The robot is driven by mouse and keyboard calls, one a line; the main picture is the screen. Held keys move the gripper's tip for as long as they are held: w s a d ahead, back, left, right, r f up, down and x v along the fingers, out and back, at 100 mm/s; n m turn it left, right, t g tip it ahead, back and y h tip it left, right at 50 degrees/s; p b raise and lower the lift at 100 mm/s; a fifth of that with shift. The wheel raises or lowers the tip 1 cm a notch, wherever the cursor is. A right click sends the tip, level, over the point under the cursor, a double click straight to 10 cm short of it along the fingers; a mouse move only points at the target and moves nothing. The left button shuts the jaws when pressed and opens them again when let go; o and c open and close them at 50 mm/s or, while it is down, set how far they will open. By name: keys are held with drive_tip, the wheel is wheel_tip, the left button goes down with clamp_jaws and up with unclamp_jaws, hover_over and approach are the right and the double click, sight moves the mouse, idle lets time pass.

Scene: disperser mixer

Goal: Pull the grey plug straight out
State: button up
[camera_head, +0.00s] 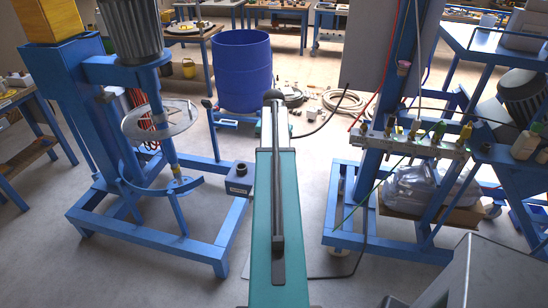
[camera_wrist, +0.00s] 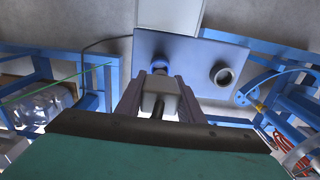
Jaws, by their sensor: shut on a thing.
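The grey plug (camera_wrist: 161,88) shows in the wrist view as a pale block between my gripper's fingers. A dark stub shows at its near end. My gripper (camera_wrist: 161,84) is shut on it, with one finger on each side. Just beyond the plug is a round dark part (camera_wrist: 160,67) against the face of a blue-grey box (camera_wrist: 190,52); I cannot tell how deep the plug sits. A second round opening (camera_wrist: 222,75) on the box stands to the right. In the head view the box (camera_head: 238,186) is partly behind my arm, and the gripper and plug are hidden.
The blue mixer stand (camera_head: 150,240) stands at left, with a blue drum (camera_head: 242,70) behind. A blue frame (camera_head: 400,245) with a row of valves (camera_head: 410,142) stands at right. Hoses (camera_head: 345,100) lie on the floor. Some grey floor is open between the frames.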

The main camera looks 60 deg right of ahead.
drive_tip(key=shift+r, duration=0.2)
drive_tip(key=shift+r+p, duration=1.2)
drive_tip(key=shift+r, duration=0.6)
